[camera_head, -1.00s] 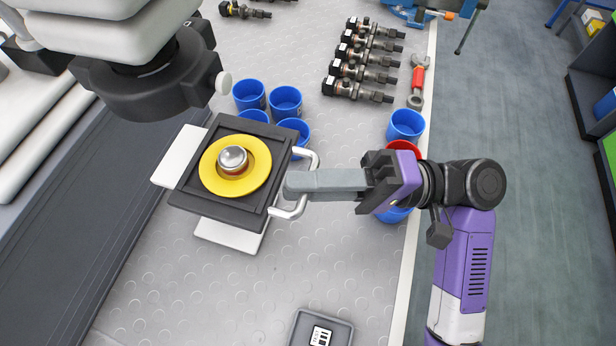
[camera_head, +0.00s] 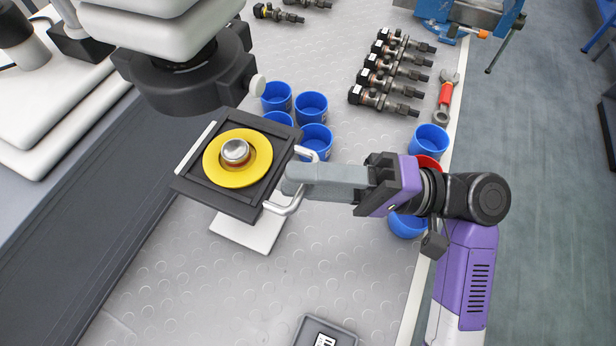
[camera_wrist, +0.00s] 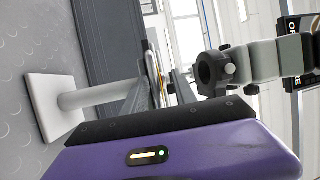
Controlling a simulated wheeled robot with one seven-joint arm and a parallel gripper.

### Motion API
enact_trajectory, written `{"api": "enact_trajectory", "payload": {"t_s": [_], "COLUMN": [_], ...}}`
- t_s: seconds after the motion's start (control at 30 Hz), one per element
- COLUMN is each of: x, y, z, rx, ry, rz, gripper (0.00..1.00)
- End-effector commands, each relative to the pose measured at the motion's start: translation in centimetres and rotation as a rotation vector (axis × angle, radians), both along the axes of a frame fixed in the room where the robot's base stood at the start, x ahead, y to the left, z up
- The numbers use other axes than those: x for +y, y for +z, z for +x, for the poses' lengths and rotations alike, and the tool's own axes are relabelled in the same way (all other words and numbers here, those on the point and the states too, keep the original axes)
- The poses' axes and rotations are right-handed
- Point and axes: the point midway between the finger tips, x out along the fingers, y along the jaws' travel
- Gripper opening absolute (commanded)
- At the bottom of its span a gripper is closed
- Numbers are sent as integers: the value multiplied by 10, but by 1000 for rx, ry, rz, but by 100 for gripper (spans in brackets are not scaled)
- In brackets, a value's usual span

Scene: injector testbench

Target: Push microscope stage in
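The microscope stage (camera_head: 183,185) is a black square plate with a yellow ring (camera_head: 259,173) and a silver round piece (camera_head: 236,152) in its middle. It sits at the near side of the microscope's dark round head (camera_head: 188,85), still largely out from beneath it. A pale U-shaped handle (camera_head: 307,153) sticks out from the stage's right side. My gripper (camera_head: 288,181) reaches in from the right, its fingertips at the handle and overlapping its bar. The fingers hide the handle's middle. In the wrist view the fingers (camera_wrist: 160,92) reach to the stage edge, but their grip is unclear.
Several blue cups (camera_head: 311,107) stand just behind the handle. More blue cups and a red cup (camera_head: 428,162) stand by my wrist. Injectors (camera_head: 385,100) and a red-handled wrench (camera_head: 446,95) lie farther back. A grey tray (camera_head: 325,333) sits at the front.

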Motion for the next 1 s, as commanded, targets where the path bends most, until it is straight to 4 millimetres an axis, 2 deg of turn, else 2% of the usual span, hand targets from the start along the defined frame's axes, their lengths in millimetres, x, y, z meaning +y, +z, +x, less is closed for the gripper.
{"api": "enact_trajectory", "payload": {"t_s": [0.3, 0.73, 1.0], "x": [-4, -66, -77], "y": [-5, -16, -17], "z": [0, 4, 4], "rx": [7, 4, 4], "ry": [1, -2, 2], "rz": [-4, -3, -2], "gripper": [32, 32, 32]}}
